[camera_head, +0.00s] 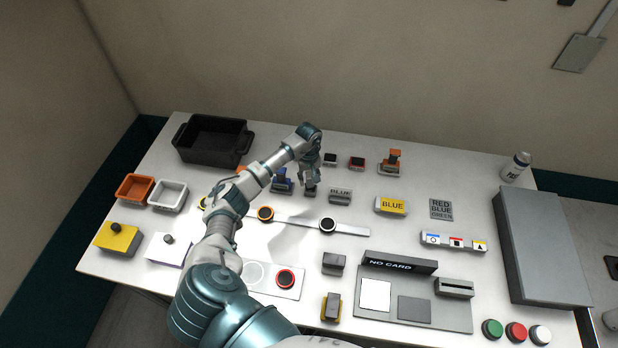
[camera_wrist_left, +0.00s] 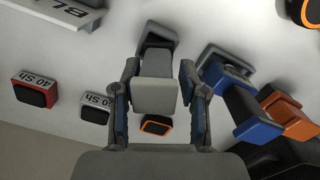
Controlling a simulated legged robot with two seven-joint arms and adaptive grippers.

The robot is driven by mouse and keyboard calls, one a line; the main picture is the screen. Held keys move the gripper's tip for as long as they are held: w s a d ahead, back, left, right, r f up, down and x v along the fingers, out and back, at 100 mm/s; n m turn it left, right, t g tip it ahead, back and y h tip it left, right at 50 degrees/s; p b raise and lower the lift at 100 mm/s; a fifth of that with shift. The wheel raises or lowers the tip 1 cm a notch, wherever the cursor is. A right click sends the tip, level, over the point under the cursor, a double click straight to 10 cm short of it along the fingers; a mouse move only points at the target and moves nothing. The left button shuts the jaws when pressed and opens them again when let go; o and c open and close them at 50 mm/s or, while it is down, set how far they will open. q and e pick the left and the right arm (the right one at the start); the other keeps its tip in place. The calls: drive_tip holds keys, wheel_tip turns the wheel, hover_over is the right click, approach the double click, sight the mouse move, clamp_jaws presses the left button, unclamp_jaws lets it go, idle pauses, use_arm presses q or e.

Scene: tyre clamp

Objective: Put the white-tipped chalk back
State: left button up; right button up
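I cannot pick out a white-tipped chalk in either view. My left gripper (camera_head: 311,184) is over the middle of the white table, pointing down at a small grey block with a dark base (camera_head: 310,192). In the left wrist view the fingers (camera_wrist_left: 158,118) stand apart, one on each side of this grey block (camera_wrist_left: 155,92). Narrow gaps seem to show between block and fingers, so the gripper looks open around it. Contact at the far side is hidden. My right gripper is in neither view.
A blue clamp-like piece (camera_head: 281,180) stands close left of the gripper; an orange one (camera_head: 391,163) stands to the right. A black bin (camera_head: 213,140) is at back left. A white bottle (camera_head: 515,167) and large grey box (camera_head: 543,247) are right.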

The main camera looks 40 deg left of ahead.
use_arm(q)
drive_tip(key=shift+d, duration=0.15)
drive_tip(key=shift+s+d+r, duration=0.1)
drive_tip(key=shift+d+r, duration=0.15)
drive_tip(key=shift+d, duration=0.15)
drive_tip(key=shift+d+r, duration=0.15)
drive_tip(key=shift+r, duration=0.35)
drive_tip(key=r, duration=0.2)
drive_tip(key=r+b, duration=0.1)
drive_tip(key=r, duration=0.1)
drive_tip(key=a+r+b, duration=0.1)
drive_tip(key=r, duration=0.2)
drive_tip(key=shift+w, duration=0.2)
drive_tip(key=r, duration=0.3)
drive_tip(key=shift+a+r, duration=0.15)
drive_tip(key=shift+a, duration=0.05)
drive_tip(key=shift+d+r+b, duration=0.1)
drive_tip(key=shift+r+b, duration=0.1)
drive_tip(key=shift+b, duration=0.1)
drive_tip(key=shift+d+r, duration=0.2)
drive_tip(key=shift+d, duration=0.15)
drive_tip(key=shift+a, duration=0.2)
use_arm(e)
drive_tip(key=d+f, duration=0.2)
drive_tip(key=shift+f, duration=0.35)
